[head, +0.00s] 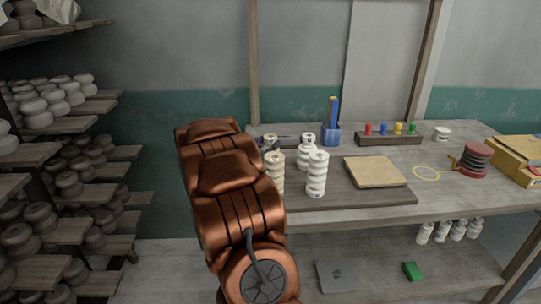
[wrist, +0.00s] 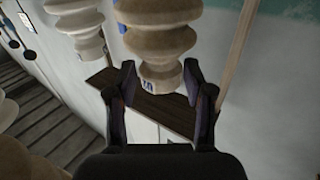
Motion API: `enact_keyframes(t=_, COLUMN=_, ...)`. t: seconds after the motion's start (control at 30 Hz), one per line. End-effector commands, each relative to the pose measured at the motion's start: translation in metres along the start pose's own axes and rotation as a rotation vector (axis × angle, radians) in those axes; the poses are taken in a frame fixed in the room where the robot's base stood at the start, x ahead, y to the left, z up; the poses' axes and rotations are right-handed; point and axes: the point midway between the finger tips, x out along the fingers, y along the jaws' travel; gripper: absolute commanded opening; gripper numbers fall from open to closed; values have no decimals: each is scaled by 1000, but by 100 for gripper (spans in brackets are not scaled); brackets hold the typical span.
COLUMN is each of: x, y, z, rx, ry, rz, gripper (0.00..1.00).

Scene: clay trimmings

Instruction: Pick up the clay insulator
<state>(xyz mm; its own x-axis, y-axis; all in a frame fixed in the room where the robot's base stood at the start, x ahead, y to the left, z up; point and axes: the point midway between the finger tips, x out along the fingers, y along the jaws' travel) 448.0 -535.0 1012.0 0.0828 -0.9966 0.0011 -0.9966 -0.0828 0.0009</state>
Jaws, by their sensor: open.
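My copper arm partly covers the left one and most of my gripper. In the wrist view my gripper (wrist: 160,73) is open, with one finger on each side of the lower end of a cream insulator (wrist: 158,42). Whether the fingers touch it, I cannot tell. Another insulator (wrist: 82,25) stands to its left.
On the bench are a tan slab (head: 374,172), a blue holder (head: 332,134), a rack of coloured pegs (head: 390,139), a yellow ring (head: 426,172), a red-based spool (head: 474,160) and a yellow box (head: 517,158). Shelves of pots (head: 60,185) stand at left.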

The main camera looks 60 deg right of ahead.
Motion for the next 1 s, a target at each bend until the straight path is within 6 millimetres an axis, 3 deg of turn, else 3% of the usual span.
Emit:
enact_keyframes(t=0.4, x=46, y=0, z=-1, rx=1, ry=1, rz=0, gripper=52)
enact_keyframes(t=0.73, x=50, y=-1, z=0, rx=1, ry=-1, rz=-2, gripper=52)
enact_keyframes(t=1.0, x=50, y=-1, z=0, rx=1, ry=-1, rz=-2, gripper=24)
